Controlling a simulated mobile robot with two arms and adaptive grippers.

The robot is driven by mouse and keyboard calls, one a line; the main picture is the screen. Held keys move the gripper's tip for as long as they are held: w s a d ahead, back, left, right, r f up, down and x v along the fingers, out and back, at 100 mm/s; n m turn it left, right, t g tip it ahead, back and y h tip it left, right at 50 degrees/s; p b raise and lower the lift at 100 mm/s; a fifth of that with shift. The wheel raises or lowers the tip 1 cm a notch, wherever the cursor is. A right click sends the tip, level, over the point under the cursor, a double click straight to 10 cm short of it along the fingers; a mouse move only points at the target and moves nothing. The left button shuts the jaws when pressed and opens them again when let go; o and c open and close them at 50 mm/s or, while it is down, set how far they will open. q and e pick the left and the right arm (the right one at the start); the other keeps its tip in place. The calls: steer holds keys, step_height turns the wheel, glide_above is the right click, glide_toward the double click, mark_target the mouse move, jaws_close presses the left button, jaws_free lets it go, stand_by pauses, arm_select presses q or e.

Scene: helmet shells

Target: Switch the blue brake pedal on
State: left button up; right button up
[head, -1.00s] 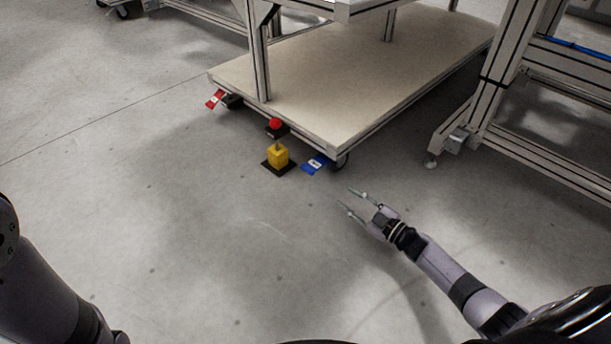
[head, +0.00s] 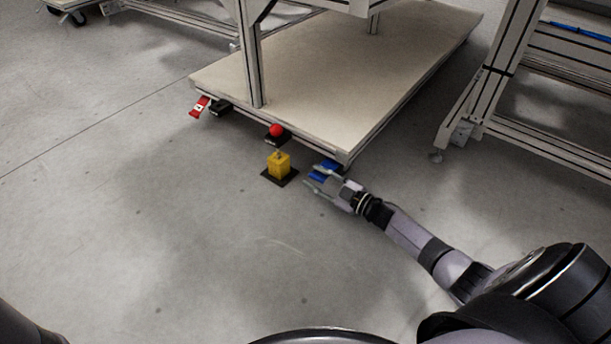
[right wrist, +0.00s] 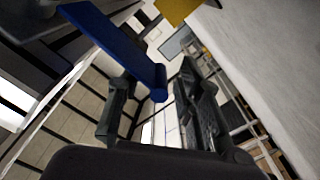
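The blue brake pedal (head: 325,169) sits low at the near right corner of the cart, partly covered by my right gripper. In the right wrist view the blue pedal (right wrist: 115,42) is a slanted plate. Its lower end reaches into the space in front of the fingers, close to the left finger; I cannot tell whether they touch. My right gripper (head: 311,176) is at the pedal with its fingers apart. The right wrist view also shows the fingers of the right gripper (right wrist: 157,80) spread. My left gripper is out of view.
The cart's pale lower deck (head: 330,75) spans the top. Along its near edge are a red pedal (head: 200,106) and a red button (head: 276,130). A yellow block (head: 279,163) on a black base stands left of my right gripper. Another frame (head: 530,130) stands right. Floor in front is clear.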

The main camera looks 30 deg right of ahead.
steer(key=shift+w, duration=0.1)
jaws_close()
stand_by(0.4)
steer(key=shift+f, duration=0.1)
stand_by(0.3)
